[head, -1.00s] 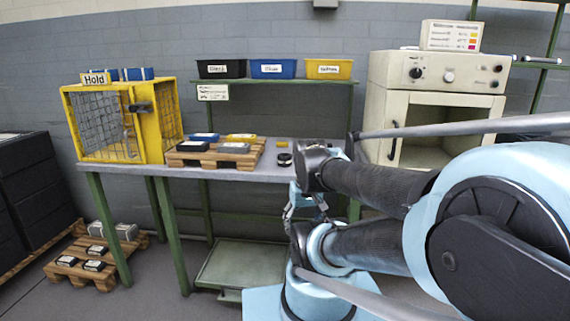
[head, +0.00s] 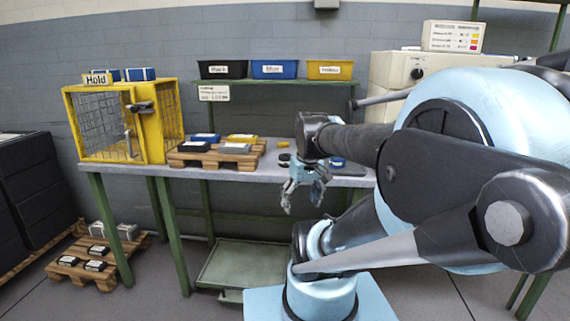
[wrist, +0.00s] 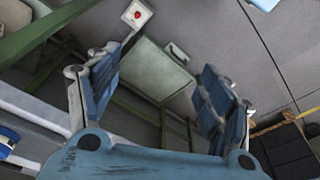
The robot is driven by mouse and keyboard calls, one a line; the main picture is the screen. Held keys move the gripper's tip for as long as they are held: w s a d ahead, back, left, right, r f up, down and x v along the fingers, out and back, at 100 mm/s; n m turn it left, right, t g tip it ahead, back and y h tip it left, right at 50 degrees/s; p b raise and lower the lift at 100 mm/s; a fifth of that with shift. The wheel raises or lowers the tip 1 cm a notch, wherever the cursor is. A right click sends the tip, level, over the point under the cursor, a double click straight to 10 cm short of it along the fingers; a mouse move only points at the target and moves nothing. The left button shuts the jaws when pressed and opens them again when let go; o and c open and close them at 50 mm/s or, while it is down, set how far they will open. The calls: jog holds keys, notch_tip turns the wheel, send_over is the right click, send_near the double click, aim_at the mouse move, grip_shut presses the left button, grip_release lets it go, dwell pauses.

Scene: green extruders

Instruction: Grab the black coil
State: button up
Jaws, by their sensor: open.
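The black coil (head: 284,159) is a small dark round thing lying on the grey table, just right of the wooden pallet. My gripper (head: 303,203) is open and empty in front of the table's front edge, below and slightly right of the coil, with its fingers pointing down. In the wrist view my gripper (wrist: 160,85) has its two blue-padded fingers wide apart, with nothing between them. I cannot make out the black coil in the wrist view.
The table (head: 262,172) bears a wooden pallet (head: 190,160) with several boxes, a yellow cage (head: 155,152), and a blue round item (head: 337,161) close right of my wrist. Bins (head: 273,69) stand on the shelf behind. A green low platform (head: 243,266) lies underneath.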

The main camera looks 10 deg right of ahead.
jog(key=w+d+r+n+y, duration=0.1)
jog(key=w+d+r+n, duration=0.25)
jog(key=w+r, duration=0.45)
jog(key=w+d+r+n+y, duration=0.15)
jog(key=w+r+n, duration=0.3)
jog(key=w, duration=0.75)
jog(key=w+d+r+n+y, duration=0.1)
jog(key=w+d+r+n, duration=0.3)
jog(key=w, duration=0.7)
send_near(286, 160)
jog(key=shift+n+g, duration=0.4)
jog(key=w+f, duration=0.1)
jog(key=f, duration=0.1)
jog(key=w+a+f, duration=0.1)
jog(key=w+f, duration=0.1)
jog(key=shift+w+f, duration=0.2)
jog(key=shift+w, duration=0.1)
jog(key=shift+w+x, duration=0.15)
jog(key=shift+x, duration=1.15)
jog(key=shift+w+x, duration=0.15)
jog(key=shift+x, duration=1.15)
jog(key=shift+a+r, duration=0.1)
jog(key=shift+a, duration=0.1)
jog(key=c, duration=1.2)
